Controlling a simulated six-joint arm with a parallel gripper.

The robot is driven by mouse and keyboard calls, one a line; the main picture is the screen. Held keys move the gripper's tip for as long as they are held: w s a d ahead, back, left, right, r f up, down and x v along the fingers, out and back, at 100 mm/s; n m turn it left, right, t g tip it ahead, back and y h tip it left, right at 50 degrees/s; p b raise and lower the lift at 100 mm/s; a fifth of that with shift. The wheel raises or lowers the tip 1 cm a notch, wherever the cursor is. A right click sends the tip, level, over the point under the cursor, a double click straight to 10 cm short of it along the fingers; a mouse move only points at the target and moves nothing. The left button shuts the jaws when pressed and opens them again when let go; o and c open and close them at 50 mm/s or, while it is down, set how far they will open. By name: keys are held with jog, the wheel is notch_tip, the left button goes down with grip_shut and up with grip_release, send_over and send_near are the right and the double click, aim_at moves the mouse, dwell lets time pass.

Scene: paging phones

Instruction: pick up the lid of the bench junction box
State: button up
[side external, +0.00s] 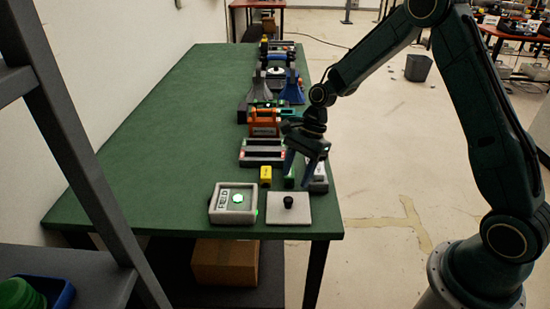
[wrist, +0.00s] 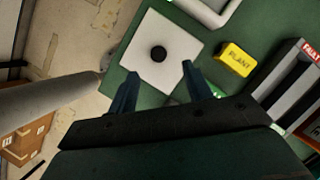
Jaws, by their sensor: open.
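The lid (side external: 289,212) is a flat pale square plate with a black round knob (side external: 288,201) in its middle. It lies on the green bench near the front right corner, beside the junction box (side external: 233,204), a pale open-looking box with a lit green round part inside. In the wrist view the lid (wrist: 160,55) lies ahead of the fingertips, with the knob (wrist: 158,54) beyond the gap between them. My gripper (side external: 304,176) is open and empty, above the bench and behind the lid; its two fingers also show in the wrist view (wrist: 160,82).
A yellow block marked PLANT (wrist: 238,59) sits near the lid. A grey tray with dark slots (side external: 262,152), an orange device (side external: 264,122) and several other items line the bench's right side. The left of the green bench (side external: 165,130) is clear.

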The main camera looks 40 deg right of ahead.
aim_at(288, 199)
jog(key=shift+x, duration=0.85)
jog(key=shift+x, duration=2.6)
jog(key=shift+s, duration=0.15)
grip_shut()
jog(key=shift+r, duration=0.15)
notch_tip(288, 199, up, 20)
